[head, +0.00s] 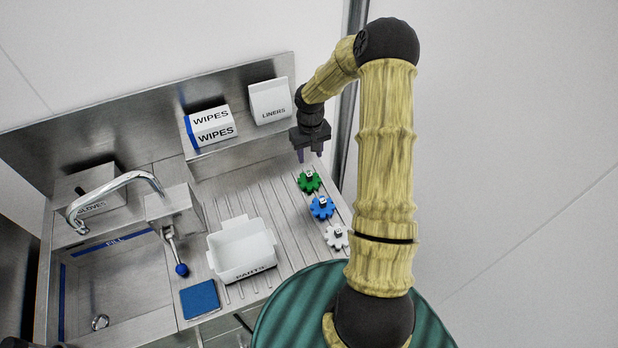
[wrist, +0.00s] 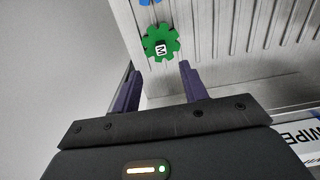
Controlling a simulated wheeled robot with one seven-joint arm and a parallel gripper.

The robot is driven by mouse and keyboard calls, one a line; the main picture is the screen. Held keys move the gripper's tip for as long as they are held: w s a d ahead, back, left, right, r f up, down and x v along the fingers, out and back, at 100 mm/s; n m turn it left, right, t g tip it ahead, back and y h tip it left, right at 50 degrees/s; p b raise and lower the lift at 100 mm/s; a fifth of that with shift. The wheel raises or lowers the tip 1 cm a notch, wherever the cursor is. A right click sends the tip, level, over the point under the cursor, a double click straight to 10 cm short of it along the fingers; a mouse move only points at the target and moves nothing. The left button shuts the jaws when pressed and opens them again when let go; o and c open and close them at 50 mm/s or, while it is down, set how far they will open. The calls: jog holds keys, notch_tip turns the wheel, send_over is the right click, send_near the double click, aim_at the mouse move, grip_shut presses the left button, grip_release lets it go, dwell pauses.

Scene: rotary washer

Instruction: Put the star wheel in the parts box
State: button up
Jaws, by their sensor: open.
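Three toothed star wheels stand in a row on the ribbed drainboard: a green one (head: 309,182), a blue one (head: 321,208) and a white one (head: 337,237). Each has a small marked hub. My gripper (head: 310,156) is open and empty, just behind and above the green wheel. In the wrist view, the green wheel (wrist: 161,42), marked M, lies beyond the open fingertips (wrist: 158,68), apart from them. An edge of the blue wheel (wrist: 150,2) shows at the top. The white parts box (head: 243,250), open on top, stands left of the wheels and looks empty.
A sink (head: 105,285) with a tap (head: 110,190) and a blue-tipped lever (head: 181,269) lies left of the box. A blue pad (head: 200,299) lies in front. Wipes (head: 211,128) and liners (head: 270,101) boxes stand at the back. Ribbed board between box and wheels is clear.

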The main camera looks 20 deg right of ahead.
jog(key=p, duration=0.2)
send_over(309, 173)
jog(key=shift+s+f, duration=0.15)
jog(key=shift+f, duration=1.3)
jog(key=shift+s+f, duration=0.1)
jog(key=shift+f, duration=1.3)
notch_tip(309, 173, down, 2)
jog(key=shift+w+p, duration=0.1)
jog(key=shift+p, duration=0.75)
jog(key=shift+w+f+p, duration=0.1)
jog(key=shift+f+p, duration=0.45)
jog(key=shift+f, duration=1.05)
grip_shut()
